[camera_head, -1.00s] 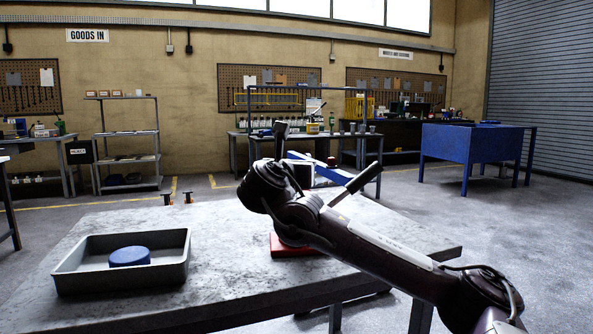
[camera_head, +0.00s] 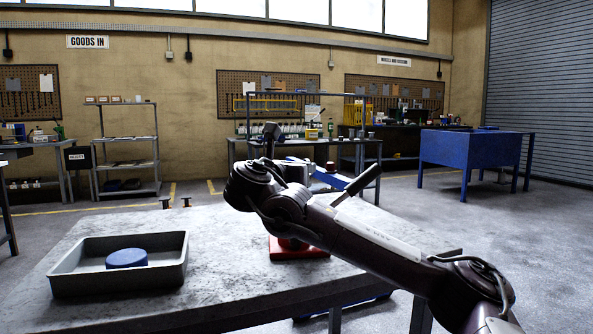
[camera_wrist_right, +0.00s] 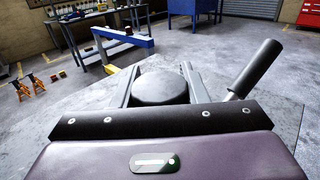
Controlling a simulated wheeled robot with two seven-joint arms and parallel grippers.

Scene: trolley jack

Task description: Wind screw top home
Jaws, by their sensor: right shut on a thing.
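My right gripper (camera_wrist_right: 159,74) is shut on a dark round screw top (camera_wrist_right: 161,87), with one finger on each side of it in the right wrist view. A dark handle bar (camera_wrist_right: 255,68) slants up to the right of it from a pale socket; it also shows behind my right arm in the head view (camera_head: 362,180). A red base (camera_head: 298,252) sits on the table under my right wrist, partly covered by the arm. My fingers and the screw top are hidden by the wrist in the head view. My left gripper is not in view.
A grey tray (camera_head: 65,270) with a blue disc (camera_head: 127,258) stands at the table's left. The grey tabletop (camera_head: 215,250) between tray and red base is clear. A blue beam (camera_wrist_right: 125,42) and orange stands (camera_wrist_right: 36,84) are beyond the table.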

